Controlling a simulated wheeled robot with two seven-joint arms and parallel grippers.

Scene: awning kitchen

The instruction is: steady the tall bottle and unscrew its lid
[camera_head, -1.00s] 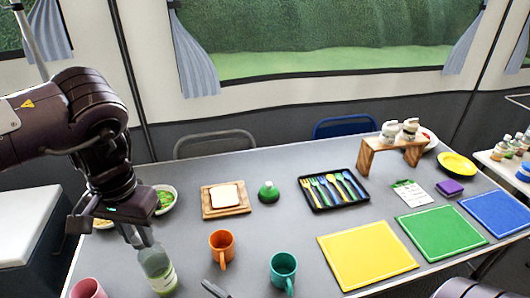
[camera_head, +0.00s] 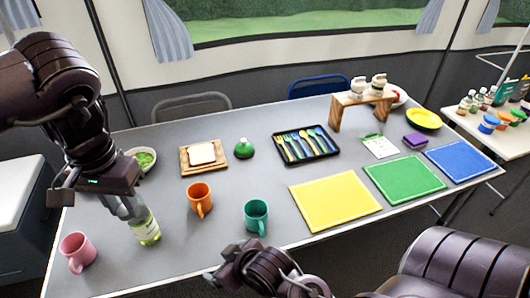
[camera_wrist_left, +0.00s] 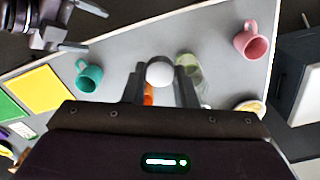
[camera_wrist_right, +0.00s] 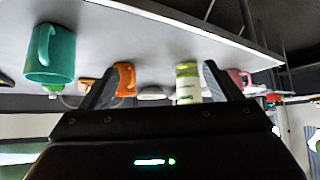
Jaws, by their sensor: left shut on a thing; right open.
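The tall bottle (camera_head: 147,231) has a clear, greenish body and stands at the near left of the table. In the left wrist view, the round white lid (camera_wrist_left: 159,73) shows between the fingers, with the bottle's body (camera_wrist_left: 190,70) beyond. The fingers hide much of the neck. My right gripper (camera_wrist_right: 158,85) is open and empty. In the right wrist view, the bottle (camera_wrist_right: 188,84) stands some way ahead, near the right finger.
A pink mug (camera_head: 77,251) stands left of the bottle; an orange mug (camera_head: 200,199) and a teal mug (camera_head: 256,216) stand to its right. Behind are a bread board (camera_head: 188,170), a bowl (camera_head: 142,158) and a cutlery tray (camera_head: 277,142). Coloured mats lie at the right.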

